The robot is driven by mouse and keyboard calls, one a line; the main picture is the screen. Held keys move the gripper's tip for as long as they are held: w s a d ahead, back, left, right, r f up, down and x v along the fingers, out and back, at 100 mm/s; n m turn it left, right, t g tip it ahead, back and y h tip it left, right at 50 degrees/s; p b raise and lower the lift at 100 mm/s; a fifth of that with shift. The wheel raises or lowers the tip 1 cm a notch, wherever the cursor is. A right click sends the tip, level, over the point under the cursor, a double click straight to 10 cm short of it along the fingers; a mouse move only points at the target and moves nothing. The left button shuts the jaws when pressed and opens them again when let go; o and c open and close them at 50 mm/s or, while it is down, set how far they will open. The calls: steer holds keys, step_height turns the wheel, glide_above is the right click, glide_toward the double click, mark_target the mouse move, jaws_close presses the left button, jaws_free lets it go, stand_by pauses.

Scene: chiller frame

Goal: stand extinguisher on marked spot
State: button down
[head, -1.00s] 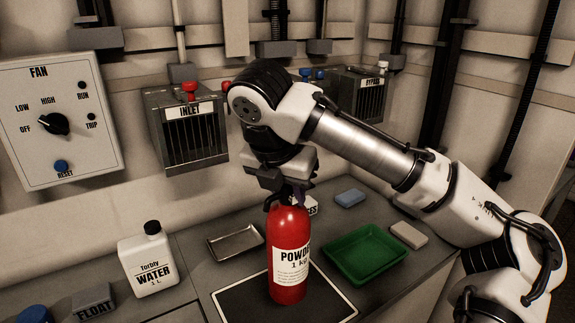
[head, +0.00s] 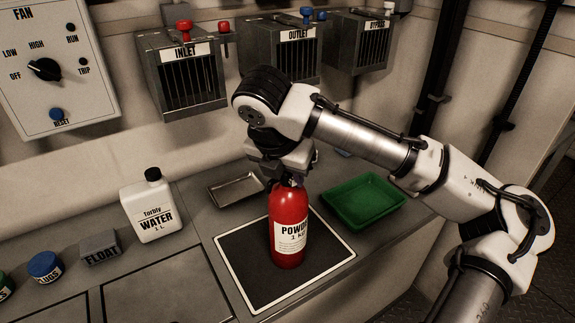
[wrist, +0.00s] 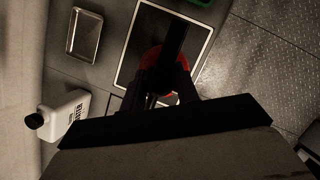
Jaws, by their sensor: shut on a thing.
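The red extinguisher (head: 289,225), with a white label reading POWDER, is upright at the black square with a white outline (head: 240,272), the marked spot. Its base appears inside the outline; I cannot tell whether it touches the surface. My gripper (head: 288,181) is shut on the extinguisher's top from above. In the wrist view, the extinguisher (wrist: 151,58) shows only as a red edge behind the dark gripper parts, and the white outline (wrist: 203,57) runs around it. The gripper hides the extinguisher's head.
A metal tray (head: 234,190) lies behind the spot, a green tray (head: 363,201) to its right. A white water bottle (head: 151,207) stands to the left, with a FLOAT block (head: 100,248) and a blue-lidded jar (head: 45,267). INLET and OUTLET boxes hang on the wall behind.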

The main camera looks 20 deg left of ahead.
steer(key=shift+r, duration=0.15)
steer(key=c, duration=1.5)
jaws_free()
steer(key=shift+f, duration=0.2)
steer(key=o, duration=0.5)
steer(key=shift+c, duration=0.2)
